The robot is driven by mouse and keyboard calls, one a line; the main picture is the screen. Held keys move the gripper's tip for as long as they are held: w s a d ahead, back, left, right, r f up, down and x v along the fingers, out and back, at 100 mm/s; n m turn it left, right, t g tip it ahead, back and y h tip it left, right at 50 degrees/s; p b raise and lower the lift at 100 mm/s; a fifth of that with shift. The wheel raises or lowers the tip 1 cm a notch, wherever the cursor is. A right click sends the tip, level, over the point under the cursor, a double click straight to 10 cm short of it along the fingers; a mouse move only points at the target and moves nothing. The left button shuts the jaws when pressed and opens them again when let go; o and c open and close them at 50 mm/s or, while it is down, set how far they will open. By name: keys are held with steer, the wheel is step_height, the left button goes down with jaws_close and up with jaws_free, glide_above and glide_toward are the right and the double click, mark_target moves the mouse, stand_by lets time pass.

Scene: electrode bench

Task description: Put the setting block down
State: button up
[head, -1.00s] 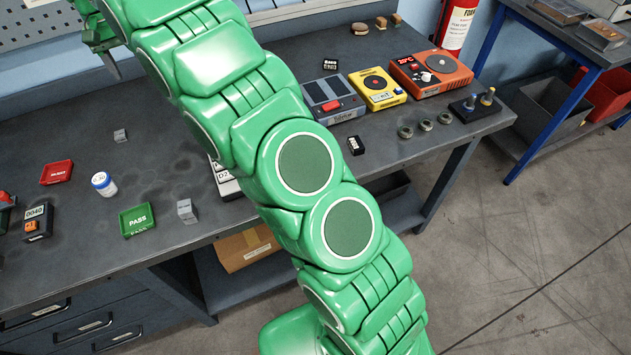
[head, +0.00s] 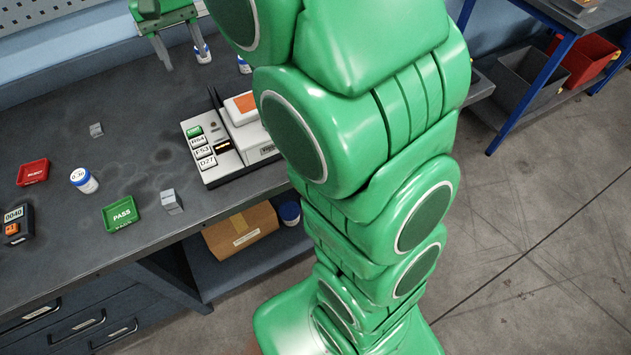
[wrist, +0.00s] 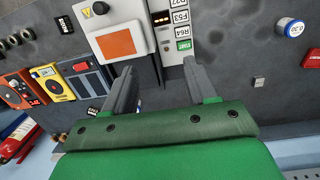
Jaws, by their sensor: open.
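My gripper (head: 178,50) is at the back of the bench in the head view. Its two fingers are apart, with nothing between them in the wrist view (wrist: 160,85). A small grey block (head: 96,130) stands on the bench to the left of my gripper, apart from it; it also shows in the wrist view (wrist: 258,82). A second, larger grey block (head: 171,202) stands near the front edge beside the green PASS tray (head: 122,214). I cannot tell which of them is the setting block.
A white-and-blue jar (head: 84,180) and a red tray (head: 33,172) are at left. Yellow (wrist: 74,83) and orange (wrist: 22,90) meters show in the wrist view. Bare bench lies between.

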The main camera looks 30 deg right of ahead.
steer(key=s+d+f, duration=0.2)
steer(key=s+d, duration=0.1)
steer(key=s, duration=0.8)
steer(key=s+d+f, duration=0.3)
steer(key=s, duration=0.7)
steer(key=s+d+f+g, duration=0.1)
steer(key=s+d+f, duration=0.1)
steer(key=s, duration=0.9)
steer(key=shift+s+d+f, duration=0.3)
steer(key=shift+s+d, duration=0.05)
steer(key=shift+d, duration=0.45)
